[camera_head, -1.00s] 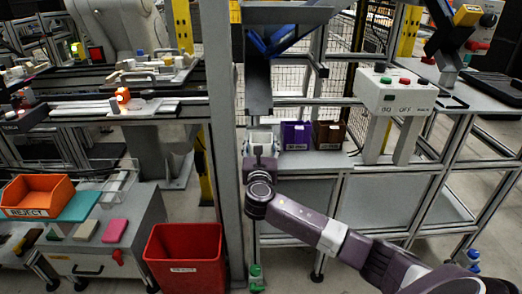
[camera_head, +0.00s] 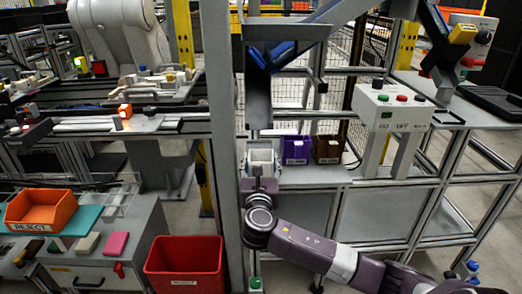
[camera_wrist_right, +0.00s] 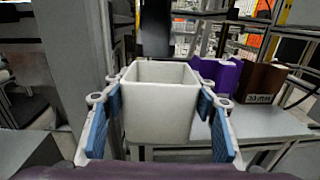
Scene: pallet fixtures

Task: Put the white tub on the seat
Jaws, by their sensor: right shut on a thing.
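The white tub (camera_head: 262,157) is an open-topped, square, upright container. My right gripper (camera_head: 261,172) is shut on it, with blue-padded fingers on either side. In the right wrist view the tub (camera_wrist_right: 160,108) sits between the two fingers, its hollow top showing. It is held in front of the grey shelf (camera_head: 325,175), left of a purple bin (camera_head: 296,150). The seat cannot be made out for certain; the part of the shelf behind the tub is hidden. My left gripper is not in view.
A brown bin (camera_head: 328,149) stands beside the purple one on the shelf. A thick grey post (camera_head: 221,110) rises close left of the tub. A dark chute (camera_head: 258,95) hangs above it. A button box (camera_head: 393,106) stands to the right, and a red bin (camera_head: 183,267) is at lower left.

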